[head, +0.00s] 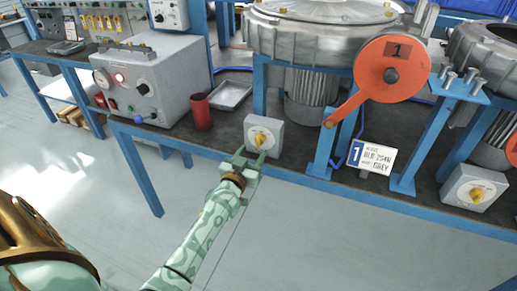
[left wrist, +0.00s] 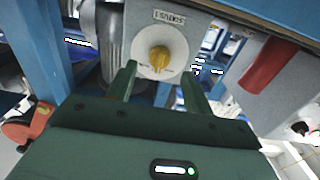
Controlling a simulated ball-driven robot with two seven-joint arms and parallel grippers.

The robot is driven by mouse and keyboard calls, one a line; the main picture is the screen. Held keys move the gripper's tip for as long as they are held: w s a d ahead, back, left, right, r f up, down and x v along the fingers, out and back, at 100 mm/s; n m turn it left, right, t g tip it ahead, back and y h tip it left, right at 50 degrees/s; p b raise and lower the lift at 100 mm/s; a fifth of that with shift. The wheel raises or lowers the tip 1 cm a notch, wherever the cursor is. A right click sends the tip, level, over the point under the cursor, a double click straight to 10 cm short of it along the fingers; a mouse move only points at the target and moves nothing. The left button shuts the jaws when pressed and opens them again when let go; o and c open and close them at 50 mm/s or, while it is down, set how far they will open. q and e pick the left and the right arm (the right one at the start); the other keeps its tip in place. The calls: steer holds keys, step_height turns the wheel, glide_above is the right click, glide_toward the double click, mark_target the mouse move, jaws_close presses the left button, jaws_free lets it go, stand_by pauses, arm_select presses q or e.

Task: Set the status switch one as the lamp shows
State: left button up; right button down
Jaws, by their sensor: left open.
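A grey switch box with a yellow knob (head: 260,139) stands at the bench's front edge, below the first blower (head: 318,40). In the left wrist view the yellow knob (left wrist: 159,58) sits on a round pale dial, under a label too small to read surely. My left gripper (head: 249,158) is open just in front of the box. Its two green fingers (left wrist: 157,82) are on either side of the knob's lower part in the picture; I cannot tell whether they touch it. A red lamp (head: 119,78) looks lit on the grey control box (head: 155,80). My right gripper is not in view.
A red cylinder (head: 201,112) and a metal tray (head: 231,95) stand left of the switch box. An orange lever disc marked 1 (head: 391,68) and a sign (head: 371,156) are to its right. Another yellow-knobbed switch box (head: 475,188) is far right. The floor in front is clear.

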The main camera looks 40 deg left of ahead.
mark_target(257, 144)
arm_select(q)
steer(key=b+x, duration=0.1)
steer(key=x, duration=0.3)
steer(key=shift+w, duration=0.3)
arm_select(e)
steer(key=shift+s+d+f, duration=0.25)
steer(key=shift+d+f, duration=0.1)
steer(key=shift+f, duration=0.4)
arm_select(q)
steer(key=c, duration=1)
steer(key=shift+o, duration=0.2)
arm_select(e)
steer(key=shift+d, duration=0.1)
